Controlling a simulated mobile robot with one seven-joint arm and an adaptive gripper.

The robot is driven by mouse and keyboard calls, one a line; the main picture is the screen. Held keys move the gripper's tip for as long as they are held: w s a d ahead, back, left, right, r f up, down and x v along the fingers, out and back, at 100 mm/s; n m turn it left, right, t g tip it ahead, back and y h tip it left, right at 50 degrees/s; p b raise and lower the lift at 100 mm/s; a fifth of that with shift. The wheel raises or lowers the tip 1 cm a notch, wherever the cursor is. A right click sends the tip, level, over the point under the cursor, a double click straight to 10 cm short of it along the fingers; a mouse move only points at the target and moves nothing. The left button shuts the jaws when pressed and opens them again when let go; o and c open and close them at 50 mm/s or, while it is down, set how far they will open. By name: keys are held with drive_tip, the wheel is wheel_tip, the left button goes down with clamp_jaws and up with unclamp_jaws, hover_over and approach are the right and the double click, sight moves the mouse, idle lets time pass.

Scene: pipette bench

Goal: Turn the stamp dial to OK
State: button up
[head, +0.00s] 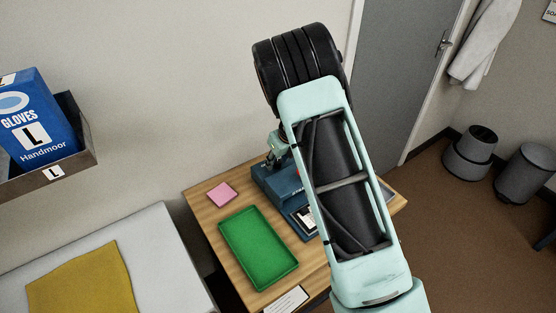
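A blue device (274,182), likely the stamp, stands on the wooden table behind my arm. My arm covers its right side, and I cannot make out a dial or its setting. A small pale-green piece shows just above the device at its back left; it may be part of my wrist or gripper, and I cannot tell whether it touches the device. My gripper's fingers are not clearly visible, as my large pale-green arm link blocks much of the view. A dark, white-labelled part (304,220) shows at the device's front.
On the wooden table (206,213) lie a pink pad (222,194), a green tray (258,248) and a white card (286,301). A glove box (35,118) sits in a wall holder at left. A yellow cloth (82,282) lies on a white surface. Bins (470,155) stand at right.

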clamp_jaws()
drive_tip(key=shift+d+n, duration=0.1)
drive_tip(key=shift+n, duration=0.2)
drive_tip(key=n+y+b, duration=0.1)
drive_tip(key=n, duration=0.1)
drive_tip(key=shift+w+n+g+b, duration=0.15)
drive_tip(key=shift+n+g+b, duration=0.15)
drive_tip(key=shift+n+b, duration=0.1)
drive_tip(key=n, duration=0.2)
drive_tip(key=n+g+y+b, duration=0.1)
drive_tip(key=n, duration=0.1)
drive_tip(key=shift+d+n+g, duration=0.1)
drive_tip(key=shift+n+g, duration=0.2)
drive_tip(key=n+g, duration=0.1)
drive_tip(key=n, duration=0.3)
drive_tip(key=shift+w+g+y+b, duration=0.15)
drive_tip(key=shift+g+y+b, duration=0.15)
drive_tip(key=shift+g, duration=0.1)
drive_tip(key=shift+n+g, duration=0.6)
drive_tip(key=shift+n, duration=1.4)
